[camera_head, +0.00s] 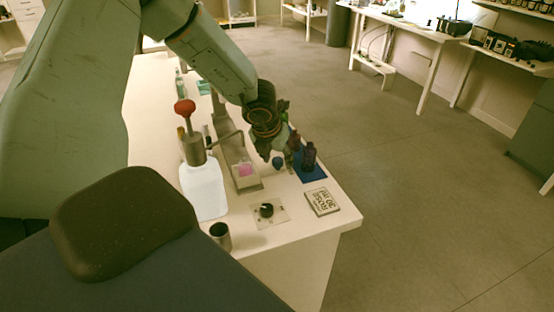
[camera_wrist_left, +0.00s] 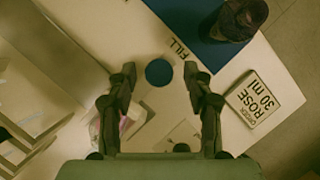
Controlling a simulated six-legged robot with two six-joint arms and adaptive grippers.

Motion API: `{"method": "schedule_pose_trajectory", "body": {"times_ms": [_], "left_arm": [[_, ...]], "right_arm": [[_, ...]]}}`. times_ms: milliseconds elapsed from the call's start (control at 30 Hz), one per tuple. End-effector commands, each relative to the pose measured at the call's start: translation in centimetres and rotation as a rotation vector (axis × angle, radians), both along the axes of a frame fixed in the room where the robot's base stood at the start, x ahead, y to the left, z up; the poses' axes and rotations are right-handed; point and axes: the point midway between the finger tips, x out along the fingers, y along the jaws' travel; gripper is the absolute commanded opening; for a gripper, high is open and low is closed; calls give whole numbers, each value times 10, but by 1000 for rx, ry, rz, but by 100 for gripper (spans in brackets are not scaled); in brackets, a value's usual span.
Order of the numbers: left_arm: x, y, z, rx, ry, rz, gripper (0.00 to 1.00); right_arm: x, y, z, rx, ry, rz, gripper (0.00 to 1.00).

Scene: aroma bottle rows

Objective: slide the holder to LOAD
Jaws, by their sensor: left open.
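A pale holder with a pink piece in it (camera_head: 245,170) sits at the near end of a long track (camera_head: 228,140) on the white table. In the left wrist view the pink piece (camera_wrist_left: 126,124) is partly hidden behind a finger. A round blue knob (camera_head: 278,162) stands just right of the holder; it also shows in the left wrist view (camera_wrist_left: 158,72), beside the printed word FILL. My left gripper (camera_head: 279,146) is open and points down above the knob. In the left wrist view its fingertips (camera_wrist_left: 160,74) lie either side of the knob. I cannot tell whether they touch it. No LOAD mark is legible.
A dark bottle (camera_head: 309,156) stands on a blue mat (camera_head: 312,174) right of the gripper. A ROSE 30 ml card (camera_head: 322,202), a black dial (camera_head: 266,210), a metal cup (camera_head: 220,236) and a white red-topped bottle (camera_head: 203,190) are nearby. The table edge is close on the right.

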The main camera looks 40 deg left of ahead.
Motion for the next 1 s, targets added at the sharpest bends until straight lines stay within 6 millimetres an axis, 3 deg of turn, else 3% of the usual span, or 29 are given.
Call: {"method": "schedule_pose_trajectory", "body": {"times_ms": [267, 867, 1000], "left_arm": [[3, 2, -1, 0, -2, 1, 51], [2, 2, -1, 1, -1, 1, 1], [3, 2, -1, 0, -1, 0, 0]], "right_arm": [[0, 0, 0, 0, 0, 0, 40], [0, 0, 0, 0, 0, 0, 40], [0, 0, 0, 0, 0, 0, 40]]}}
